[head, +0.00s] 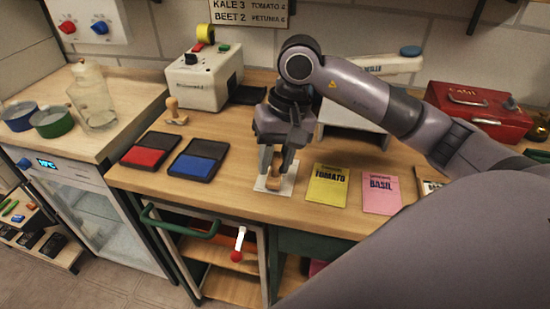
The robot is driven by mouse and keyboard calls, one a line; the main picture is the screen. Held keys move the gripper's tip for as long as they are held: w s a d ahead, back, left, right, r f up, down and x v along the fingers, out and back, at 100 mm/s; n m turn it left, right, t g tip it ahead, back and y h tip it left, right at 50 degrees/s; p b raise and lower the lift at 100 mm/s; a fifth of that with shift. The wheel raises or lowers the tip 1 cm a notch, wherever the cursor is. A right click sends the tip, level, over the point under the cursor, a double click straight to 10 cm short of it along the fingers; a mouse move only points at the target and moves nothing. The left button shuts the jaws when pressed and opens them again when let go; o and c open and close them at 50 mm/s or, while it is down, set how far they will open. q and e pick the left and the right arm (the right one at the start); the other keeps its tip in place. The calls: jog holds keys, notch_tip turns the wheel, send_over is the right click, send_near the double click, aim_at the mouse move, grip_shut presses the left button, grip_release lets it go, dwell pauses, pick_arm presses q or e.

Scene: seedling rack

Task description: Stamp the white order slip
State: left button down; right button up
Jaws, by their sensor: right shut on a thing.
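The white order slip (287,185) lies on the wooden counter, near its front edge. My right gripper (275,172) points down over the slip and is shut on a wooden stamp (274,182). The stamp's lower end is at the slip; I cannot tell whether it touches the paper. The fingers and stamp hide the middle of the slip. A second wooden stamp (174,113) stands farther back at the left. A red ink pad (145,157) and a blue ink pad (196,166) lie open left of the slip. My left gripper is not in view.
A yellow tomato packet (327,186) and a pink basil packet (381,192) lie right of the slip. A cream machine (206,80) stands at the back, a red cash box (478,111) at back right. A glass jar (92,96) stands on the left counter.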

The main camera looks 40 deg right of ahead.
jog(key=shift+s+f+b, duration=0.1)
jog(key=shift+f+b, duration=0.45)
jog(key=shift+b, duration=0.2)
dwell(1.8)
jog(key=shift+w+a+p+v, duration=0.1)
jog(key=shift+a+p+v, duration=0.1)
jog(key=shift+p+v, duration=0.75)
jog(key=shift+w+a+p+v, duration=0.1)
jog(key=shift+a+p+v, duration=0.2)
jog(key=shift+v, duration=1.1)
jog(key=shift+w+a+p+v, duration=0.15)
jog(key=shift+p+v, duration=0.55)
jog(key=shift+v, duration=0.5)
